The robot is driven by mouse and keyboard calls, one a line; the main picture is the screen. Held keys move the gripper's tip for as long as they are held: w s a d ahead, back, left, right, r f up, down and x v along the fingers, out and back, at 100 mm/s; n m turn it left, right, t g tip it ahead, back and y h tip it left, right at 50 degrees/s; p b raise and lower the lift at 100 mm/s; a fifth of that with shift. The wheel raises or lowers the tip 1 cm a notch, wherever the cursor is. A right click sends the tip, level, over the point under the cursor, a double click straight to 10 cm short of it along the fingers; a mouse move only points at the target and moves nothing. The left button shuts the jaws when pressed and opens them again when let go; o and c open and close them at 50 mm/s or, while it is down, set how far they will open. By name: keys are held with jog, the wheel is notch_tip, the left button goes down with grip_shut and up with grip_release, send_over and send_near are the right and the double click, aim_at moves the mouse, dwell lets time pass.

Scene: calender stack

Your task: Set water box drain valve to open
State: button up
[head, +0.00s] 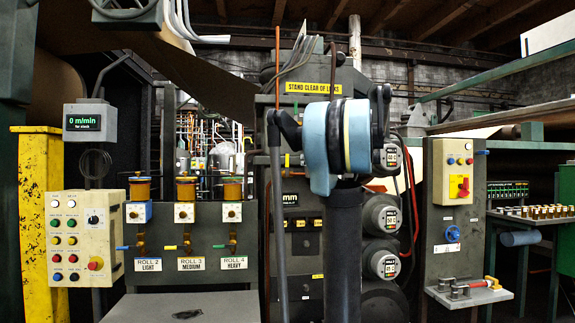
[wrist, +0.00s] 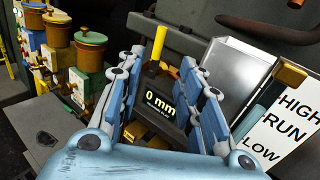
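I cannot tell for sure which part is the water box drain valve. In the wrist view an open-topped grey metal box (wrist: 236,72) stands beyond and right of my gripper, with a brass-coloured part (wrist: 291,75) at its right side. It could be the water box. My gripper (wrist: 162,64) is open, its blue jointed fingers spread with nothing held between them. Beyond the gap an upright yellow handle (wrist: 159,44) and a "0 mm" display (wrist: 160,100) show, apart from the fingers as far as I can tell. In the head view my arm hides the gripper.
Three brass-topped pots (head: 186,189) stand on a green cabinet with coloured levers. A HIGH/RUN/LOW sign (wrist: 290,130) is close right of my gripper. A button panel (head: 80,238) is left; a blue handwheel (head: 452,233) and red-handled fitting (head: 480,284) are right.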

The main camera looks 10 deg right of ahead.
aim_at(288, 160)
jog(key=x, duration=1.4)
jog(key=shift+w+a, duration=0.2)
jog(key=shift+w, duration=0.1)
